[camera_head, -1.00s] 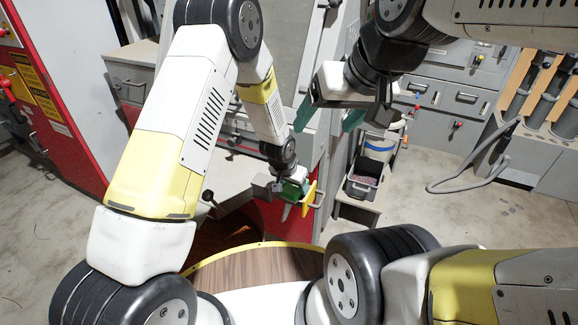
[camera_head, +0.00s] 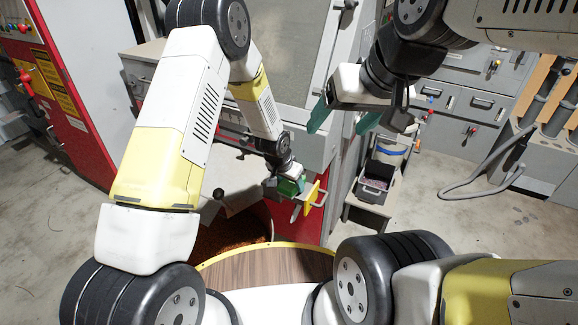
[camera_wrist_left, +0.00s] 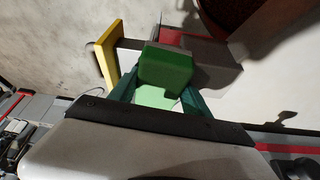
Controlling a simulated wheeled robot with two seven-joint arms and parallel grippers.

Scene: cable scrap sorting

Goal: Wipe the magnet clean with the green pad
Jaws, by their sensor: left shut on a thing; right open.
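My left gripper (camera_head: 287,186) is shut on the green pad (camera_wrist_left: 166,68). In the left wrist view the pad is a green block between the teal fingers. A yellow plate (camera_wrist_left: 108,52) with a grey bar (camera_wrist_left: 130,44) stands just beyond the pad; it also shows in the head view (camera_head: 309,197). I take this piece to be the magnet, but cannot be sure. The pad hides part of the bar, and I cannot tell whether they touch. My right gripper (camera_head: 343,118) is open and empty, up and to the right of the left one.
A dark bin (camera_head: 376,182) stands on a low stand right of the machine. A grey hose (camera_head: 470,191) lies on the floor at the right. A red cabinet (camera_head: 75,120) stands at the left. A round wooden top (camera_head: 262,269) with a yellow rim is in front.

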